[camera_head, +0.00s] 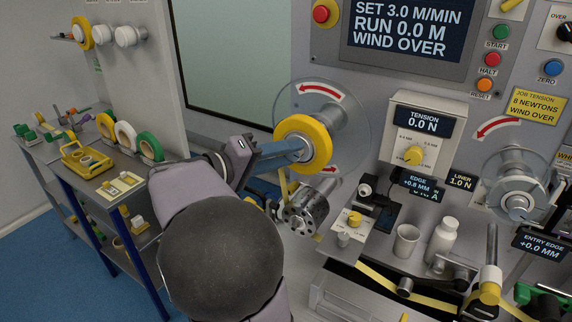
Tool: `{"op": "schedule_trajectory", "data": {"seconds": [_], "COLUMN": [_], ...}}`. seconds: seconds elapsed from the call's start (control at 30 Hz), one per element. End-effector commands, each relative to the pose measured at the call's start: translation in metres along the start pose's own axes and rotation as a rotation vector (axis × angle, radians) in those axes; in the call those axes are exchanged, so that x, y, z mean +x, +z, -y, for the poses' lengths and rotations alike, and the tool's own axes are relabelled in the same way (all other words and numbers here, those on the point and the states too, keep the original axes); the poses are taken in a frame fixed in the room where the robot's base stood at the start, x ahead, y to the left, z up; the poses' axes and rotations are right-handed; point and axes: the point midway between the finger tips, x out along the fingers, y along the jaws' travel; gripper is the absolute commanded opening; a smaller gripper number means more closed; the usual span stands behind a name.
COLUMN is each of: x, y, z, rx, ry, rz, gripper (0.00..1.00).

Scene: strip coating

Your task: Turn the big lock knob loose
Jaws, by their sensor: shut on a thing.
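The big lock knob (313,152) sits at the hub of the yellow roll (322,123), in front of a clear disc (358,112). My gripper (299,150) reaches in from the left with its blue fingers at the knob. It is shut on the knob. The fingers hide part of the knob, so I cannot tell how far it is turned.
A metal drum (307,211) with holes sits just below the roll. A tension box (415,140) and a second spindle (517,198) stand to the right. A bench (80,185) with coloured rolls is at left. A cup (406,240) and white bottle (442,238) stand on the machine ledge.

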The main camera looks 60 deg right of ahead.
Motion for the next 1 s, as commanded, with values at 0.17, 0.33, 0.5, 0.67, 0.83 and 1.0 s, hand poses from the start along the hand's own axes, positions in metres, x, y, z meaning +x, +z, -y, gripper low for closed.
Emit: {"op": "schedule_trajectory", "data": {"seconds": [0.17,0.33,0.5,0.67,0.83,1.0], "x": [0.0005,0.0006,0.0008,0.001,0.0011,0.0013], "y": [0.0013,0.0016,0.0019,0.0023,0.0025,0.0028], "z": [0.0057,0.0062,0.0069,0.0073,0.0076,0.0075], "rx": [-0.155,-0.305,-0.456,-0.595,-0.727,-0.829], "ry": [0.064,0.126,0.189,0.246,0.3,0.343], "rz": [-0.002,-0.001,-0.001,-0.001,-0.002,-0.003], "gripper": [0.09,0.09,0.09,0.09,0.09,0.09]}}
